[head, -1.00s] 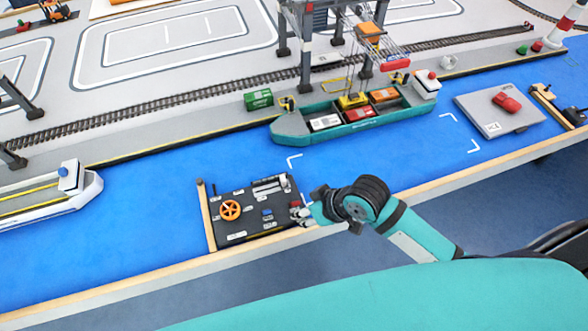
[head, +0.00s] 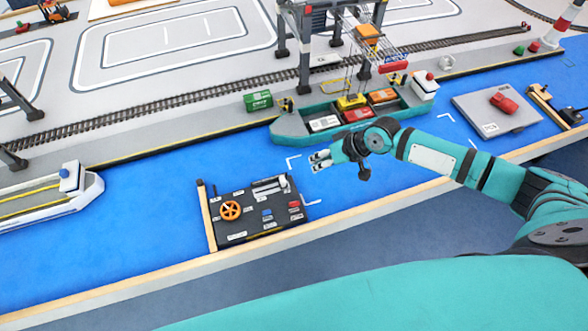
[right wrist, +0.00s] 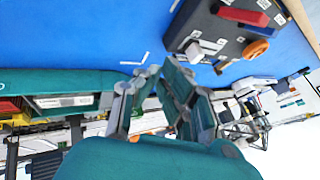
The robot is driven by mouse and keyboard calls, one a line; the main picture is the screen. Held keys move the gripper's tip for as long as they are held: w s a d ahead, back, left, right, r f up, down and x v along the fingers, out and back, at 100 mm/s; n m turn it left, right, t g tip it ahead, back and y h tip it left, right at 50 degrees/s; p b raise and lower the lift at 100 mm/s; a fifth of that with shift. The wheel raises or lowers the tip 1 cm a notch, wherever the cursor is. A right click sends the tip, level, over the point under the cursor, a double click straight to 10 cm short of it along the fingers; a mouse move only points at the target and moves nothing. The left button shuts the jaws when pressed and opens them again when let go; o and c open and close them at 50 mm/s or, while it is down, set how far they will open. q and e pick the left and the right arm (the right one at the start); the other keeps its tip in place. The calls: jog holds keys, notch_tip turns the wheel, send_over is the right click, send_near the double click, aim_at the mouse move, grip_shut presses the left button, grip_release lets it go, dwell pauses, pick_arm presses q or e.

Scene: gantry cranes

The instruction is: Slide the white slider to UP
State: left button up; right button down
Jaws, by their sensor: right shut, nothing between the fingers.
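The black control panel (head: 235,232) lies on the blue water surface near the front edge. A pale slider-like part (head: 284,184) sits at the panel's top right corner, at the end of a slotted strip. I cannot read its labels or tell its set position. My right gripper (head: 316,161) is shut and empty, above the blue surface, up and right of the panel and apart from it. In the right wrist view its fingers (right wrist: 158,75) point toward the blue surface, with the panel (right wrist: 213,25) beyond them to the right. My left gripper is not in view.
A teal ship (head: 290,128) with containers lies behind my right gripper. A wooden rail (head: 206,216) borders the panel's left. Open blue surface lies left of it.

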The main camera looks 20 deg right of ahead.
aim_at(283, 182)
jog(key=p+x, duration=0.1)
jog(key=x, duration=0.4)
jog(key=shift+w+a+f, duration=0.1)
jog(key=shift+w+a, duration=0.05)
jog(key=shift+a, duration=0.15)
jog(key=shift+a+p, duration=0.75)
jog(key=shift+a, duration=0.95)
jog(key=shift+a, duration=0.1)
